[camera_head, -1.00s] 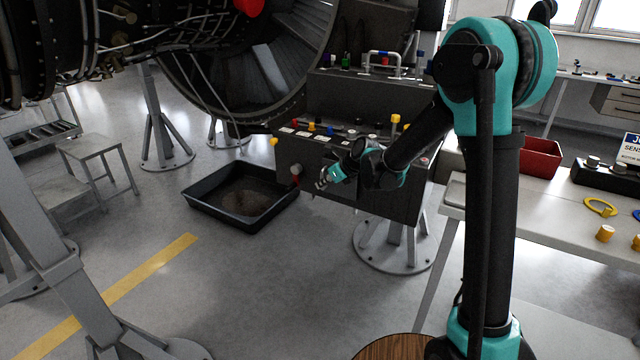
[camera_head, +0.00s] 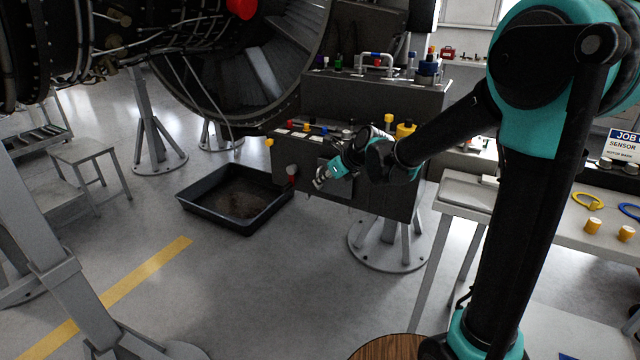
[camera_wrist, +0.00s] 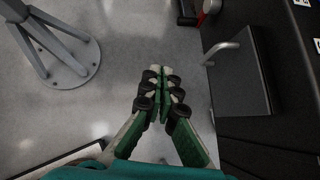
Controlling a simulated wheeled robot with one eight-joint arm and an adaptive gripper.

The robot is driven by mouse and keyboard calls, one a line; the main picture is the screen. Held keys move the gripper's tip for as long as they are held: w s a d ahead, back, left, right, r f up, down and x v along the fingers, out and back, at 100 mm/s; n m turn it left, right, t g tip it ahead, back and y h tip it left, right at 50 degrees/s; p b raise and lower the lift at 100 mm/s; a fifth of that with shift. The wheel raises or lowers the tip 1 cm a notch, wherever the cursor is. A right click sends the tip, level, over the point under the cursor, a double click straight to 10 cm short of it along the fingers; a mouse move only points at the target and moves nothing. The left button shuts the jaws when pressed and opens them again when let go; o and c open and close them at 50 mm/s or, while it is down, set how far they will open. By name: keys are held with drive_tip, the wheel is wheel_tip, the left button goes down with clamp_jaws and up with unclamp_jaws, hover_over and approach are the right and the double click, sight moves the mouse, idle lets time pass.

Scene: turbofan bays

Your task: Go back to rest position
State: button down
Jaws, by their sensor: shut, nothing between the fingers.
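My gripper (camera_head: 320,180) is in front of the dark bench block (camera_head: 345,200), near its front face in the head view. In the wrist view my gripper (camera_wrist: 161,72) points over the grey floor with its fingertips together and nothing between them. My arm reaches from the right of the head view toward the block. The block's front face and a metal handle (camera_wrist: 222,50) on a dark panel show at the right of the wrist view, apart from the fingers.
A black drip tray (camera_head: 205,207) lies on the floor left of the block. A large engine (camera_head: 290,80) hangs above. A grey worktable (camera_head: 560,235) with yellow parts stands at the right. A grey stand foot (camera_wrist: 68,68) shows in the wrist view. Floor at front is clear.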

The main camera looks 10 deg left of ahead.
drive_tip(key=s+d+f+n+h, duration=0.2)
drive_tip(key=s+d+f+n, duration=0.2)
drive_tip(key=s+d+n, duration=0.4)
drive_tip(key=s+d+f+n+h, duration=0.3)
drive_tip(key=s+d+n, duration=0.4)
drive_tip(key=d, duration=0.6)
drive_tip(key=s+d+f+n+h, duration=0.2)
drive_tip(key=s+d+f+n, duration=0.3)
drive_tip(key=s+d+n, duration=0.3)
drive_tip(key=d+n, duration=0.1)
drive_tip(key=d, duration=0.1)
drive_tip(key=shift+s+d+n+g, duration=0.3)
drive_tip(key=shift+s+g, duration=0.05)
drive_tip(key=shift+g, duration=0.05)
